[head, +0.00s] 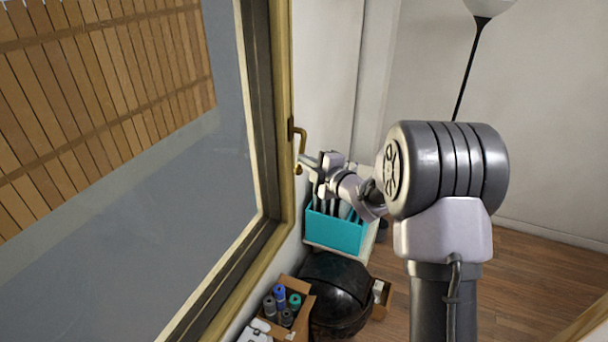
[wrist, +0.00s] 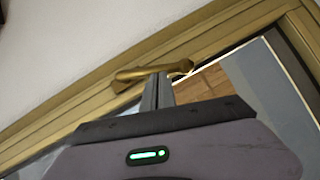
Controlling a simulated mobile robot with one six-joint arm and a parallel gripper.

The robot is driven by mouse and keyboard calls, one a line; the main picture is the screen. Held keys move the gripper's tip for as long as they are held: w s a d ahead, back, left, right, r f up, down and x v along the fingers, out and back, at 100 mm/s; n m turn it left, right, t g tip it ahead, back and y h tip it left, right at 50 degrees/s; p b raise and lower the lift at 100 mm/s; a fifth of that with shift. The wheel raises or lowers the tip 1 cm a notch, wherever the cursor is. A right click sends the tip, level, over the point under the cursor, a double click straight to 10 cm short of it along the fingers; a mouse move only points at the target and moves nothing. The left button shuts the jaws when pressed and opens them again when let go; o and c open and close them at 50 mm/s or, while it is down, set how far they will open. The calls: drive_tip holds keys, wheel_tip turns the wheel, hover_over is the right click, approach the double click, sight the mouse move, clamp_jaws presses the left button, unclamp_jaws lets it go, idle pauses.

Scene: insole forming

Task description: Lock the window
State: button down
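The window (head: 263,110) with its wooden frame fills the left of the head view, and its glass looks shut against the frame. A brass handle (head: 302,140) sits on the frame's right side, its lever hanging downward in the head view. In the wrist view the handle (wrist: 150,72) lies across the frame just beyond my fingertips. My gripper (head: 311,160) is beside the lower part of the lever. In the wrist view the two fingers of my gripper (wrist: 157,78) are together, with their tips at the lever's edge; whether they touch it is unclear.
Below the handle stand a turquoise box (head: 335,232) with upright tools, a black rounded object (head: 335,290) and a carton (head: 300,325) holding several bottles. A floor lamp (head: 474,60) stands at the back right. The wooden floor (head: 545,270) is clear on the right.

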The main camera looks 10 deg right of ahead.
drive_tip(key=n+b, duration=0.1)
drive_tip(key=b, duration=0.3)
drive_tip(key=w+d+f+n+t+b, duration=0.1)
drive_tip(key=b, duration=0.3)
drive_tip(key=n+t+b, duration=0.1)
drive_tip(key=b, duration=0.4)
drive_tip(key=shift+w+d+f, duration=0.15)
drive_tip(key=shift+w+f, duration=0.25)
drive_tip(key=shift+r, duration=0.15)
